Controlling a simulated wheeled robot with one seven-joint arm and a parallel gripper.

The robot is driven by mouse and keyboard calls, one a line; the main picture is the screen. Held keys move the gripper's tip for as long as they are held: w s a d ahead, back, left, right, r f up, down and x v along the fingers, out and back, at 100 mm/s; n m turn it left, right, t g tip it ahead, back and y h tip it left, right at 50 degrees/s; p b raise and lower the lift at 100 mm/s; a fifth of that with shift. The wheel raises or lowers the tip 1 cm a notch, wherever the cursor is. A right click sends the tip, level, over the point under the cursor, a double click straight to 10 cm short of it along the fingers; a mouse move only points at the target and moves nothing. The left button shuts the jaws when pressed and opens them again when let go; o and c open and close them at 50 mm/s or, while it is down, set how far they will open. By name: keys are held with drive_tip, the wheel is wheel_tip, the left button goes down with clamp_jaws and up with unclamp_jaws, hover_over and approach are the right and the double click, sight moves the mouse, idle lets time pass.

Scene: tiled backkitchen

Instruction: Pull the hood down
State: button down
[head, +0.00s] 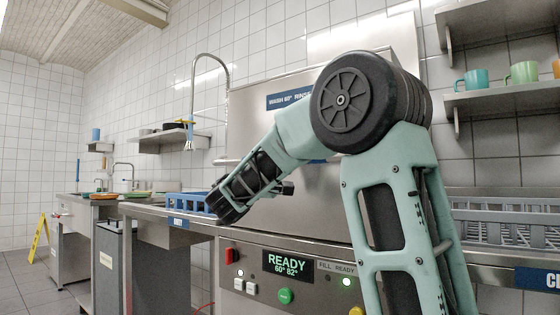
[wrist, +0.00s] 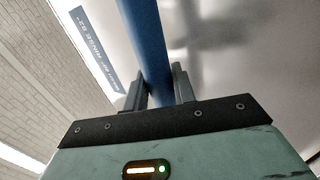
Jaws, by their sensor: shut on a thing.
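The hood (head: 262,135) of the dishwasher is a stainless steel box with a blue wash and rinse label. Its front face reaches down close to the control panel in the head view. A blue bar handle (wrist: 143,30) runs along the hood in the wrist view. My gripper (wrist: 160,76) is shut on this handle, with one finger on each side of it. In the head view my arm covers much of the hood front and hides the grip. A small blue piece, seemingly the handle, shows beside my forearm (head: 318,161).
The control panel (head: 290,275) with a READY display is below the hood. A blue rack (head: 187,203) stands on the left counter, and a grey rack (head: 500,225) is on the right table. Cups (head: 473,80) stand on a right wall shelf. A tall spray tap (head: 228,75) rises at left.

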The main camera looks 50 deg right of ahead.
drive_tip(key=shift+d+f, duration=0.2)
drive_tip(key=shift+f, duration=0.55)
drive_tip(key=c, duration=1.2)
unclamp_jaws()
drive_tip(key=shift+w+f, duration=0.1)
drive_tip(key=shift+r, duration=0.3)
drive_tip(key=shift+a, duration=0.1)
drive_tip(key=shift+a+f, duration=0.15)
drive_tip(key=shift+a, duration=0.1)
drive_tip(key=v, duration=1.6)
drive_tip(key=shift+a+p, duration=0.3)
drive_tip(key=shift+a, duration=0.1)
drive_tip(key=shift+f, duration=0.15)
